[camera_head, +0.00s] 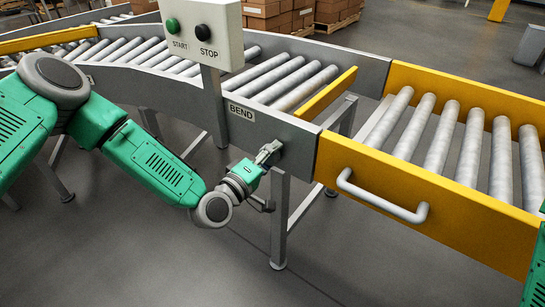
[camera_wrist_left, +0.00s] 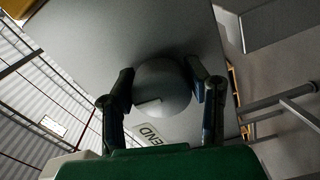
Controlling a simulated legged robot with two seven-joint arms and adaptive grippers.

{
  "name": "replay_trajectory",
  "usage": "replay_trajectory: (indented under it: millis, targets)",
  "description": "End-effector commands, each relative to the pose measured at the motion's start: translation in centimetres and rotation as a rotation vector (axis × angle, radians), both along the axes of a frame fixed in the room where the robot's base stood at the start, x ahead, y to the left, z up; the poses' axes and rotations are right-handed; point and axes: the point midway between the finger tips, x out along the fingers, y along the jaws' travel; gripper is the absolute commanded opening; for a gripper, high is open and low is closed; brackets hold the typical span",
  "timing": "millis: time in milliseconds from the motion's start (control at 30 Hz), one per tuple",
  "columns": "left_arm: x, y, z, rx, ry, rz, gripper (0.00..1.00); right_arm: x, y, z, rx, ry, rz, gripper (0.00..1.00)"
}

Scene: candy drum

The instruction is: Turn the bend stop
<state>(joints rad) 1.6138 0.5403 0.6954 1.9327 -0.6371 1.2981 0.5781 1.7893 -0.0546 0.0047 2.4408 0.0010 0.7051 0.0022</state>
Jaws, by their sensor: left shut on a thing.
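The bend stop's round grey knob (camera_wrist_left: 163,92) sits on the grey side plate, near the BEND label (camera_head: 241,111). The label also shows tilted in the left wrist view (camera_wrist_left: 148,134). My left gripper (camera_head: 269,152) is at the side plate, below and right of the label. In the left wrist view its two fingers (camera_wrist_left: 160,76) are on either side of the knob, shut on it. A short dark mark shows on the knob's face. In the head view the gripper mostly hides the knob. My right gripper is out of view.
A START/STOP box (camera_head: 203,33) stands on a post above the bend. A yellow bar (camera_head: 326,94) lies beside the bend's last rollers. A yellow-sided roller section (camera_head: 423,186) with a grey handle (camera_head: 382,199) is at right. Conveyor legs (camera_head: 279,220) stand below the gripper.

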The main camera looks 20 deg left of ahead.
Motion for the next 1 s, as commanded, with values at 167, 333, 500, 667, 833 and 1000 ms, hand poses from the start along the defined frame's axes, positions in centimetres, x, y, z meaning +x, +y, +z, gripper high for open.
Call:
replay_trajectory:
  millis: [167,333,500,667,833,1000]
  targets:
    - [0.16,0.40,-0.15,-0.049,0.020,0.010,0.14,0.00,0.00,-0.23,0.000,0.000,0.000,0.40]
    - [0.16,0.40,-0.15,-0.071,0.029,0.010,0.14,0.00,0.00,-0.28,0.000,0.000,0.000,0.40]
    - [0.16,0.42,-0.17,-0.075,0.031,0.010,0.14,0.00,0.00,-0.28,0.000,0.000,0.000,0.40]
    - [0.16,0.44,-0.19,-0.075,0.031,0.011,0.14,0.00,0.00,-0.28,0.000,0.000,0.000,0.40]
    - [0.15,0.41,-0.18,-0.075,0.030,0.010,0.65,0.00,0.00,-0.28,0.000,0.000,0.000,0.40]
    - [0.05,0.24,-0.08,-0.076,0.029,0.006,0.65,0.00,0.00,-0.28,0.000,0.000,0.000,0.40]
